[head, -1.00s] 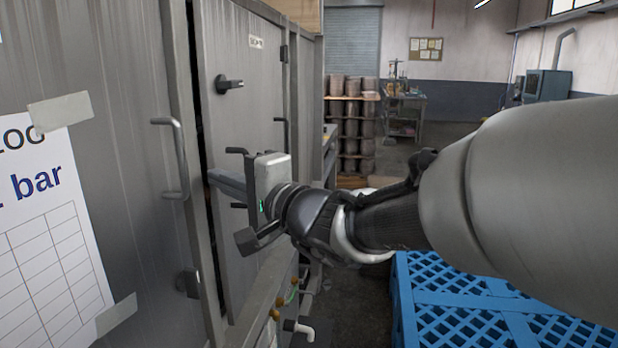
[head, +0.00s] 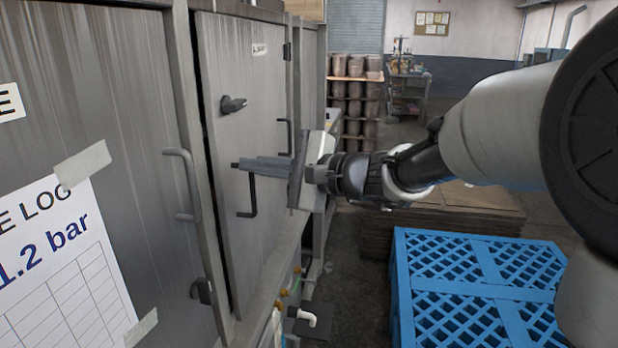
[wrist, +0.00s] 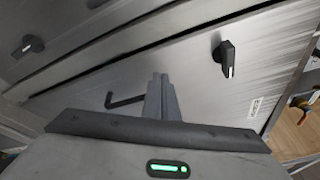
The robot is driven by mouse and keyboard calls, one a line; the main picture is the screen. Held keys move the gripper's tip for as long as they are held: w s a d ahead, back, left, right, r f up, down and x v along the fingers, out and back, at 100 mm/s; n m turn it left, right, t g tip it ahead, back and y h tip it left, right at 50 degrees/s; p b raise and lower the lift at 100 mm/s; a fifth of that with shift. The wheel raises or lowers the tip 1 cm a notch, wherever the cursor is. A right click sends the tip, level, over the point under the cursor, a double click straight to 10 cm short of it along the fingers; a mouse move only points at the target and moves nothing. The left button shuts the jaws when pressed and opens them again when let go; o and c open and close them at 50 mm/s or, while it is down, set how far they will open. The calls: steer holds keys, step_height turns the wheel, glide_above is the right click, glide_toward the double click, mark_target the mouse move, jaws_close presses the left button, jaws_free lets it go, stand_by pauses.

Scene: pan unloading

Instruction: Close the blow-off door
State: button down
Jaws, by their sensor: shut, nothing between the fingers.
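The blow-off door (head: 225,60) is a grey metal panel with a black turn latch (head: 233,104), a black L-shaped handle (head: 251,195) and a small label near its top right. A narrow dark gap runs down its left edge, so it does not look flush with the frame there. My gripper (head: 236,165) is shut and empty, its fingers pointing left across the door front below the latch. I cannot tell whether the tips touch the panel. In the wrist view the closed fingers (wrist: 160,82) lie over the door, between the handle (wrist: 124,101) and the latch (wrist: 226,56).
A panel with a bar handle (head: 186,185) and a taped log sheet (head: 65,265) is at left. A blue plastic pallet (head: 480,240) stands on the floor at right, with brown stacked sheets (head: 440,225) behind it. Pipes (head: 305,316) stick out below the door.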

steer(key=w+d+f+m+g+y+p, duration=0.1)
steer(key=d+f+m+g+p, duration=0.15)
steer(key=d+m, duration=0.2)
steer(key=m+g+y+p, duration=0.2)
steer(key=m+g, duration=0.1)
steer(key=m, duration=0.1)
glide_toward(228, 200)
steer(key=shift+n, duration=0.25)
steer(key=a, duration=0.3)
steer(key=a+b, duration=0.1)
steer(key=a, duration=0.1)
steer(key=shift+w+a, duration=0.25)
steer(key=shift+a, duration=0.3)
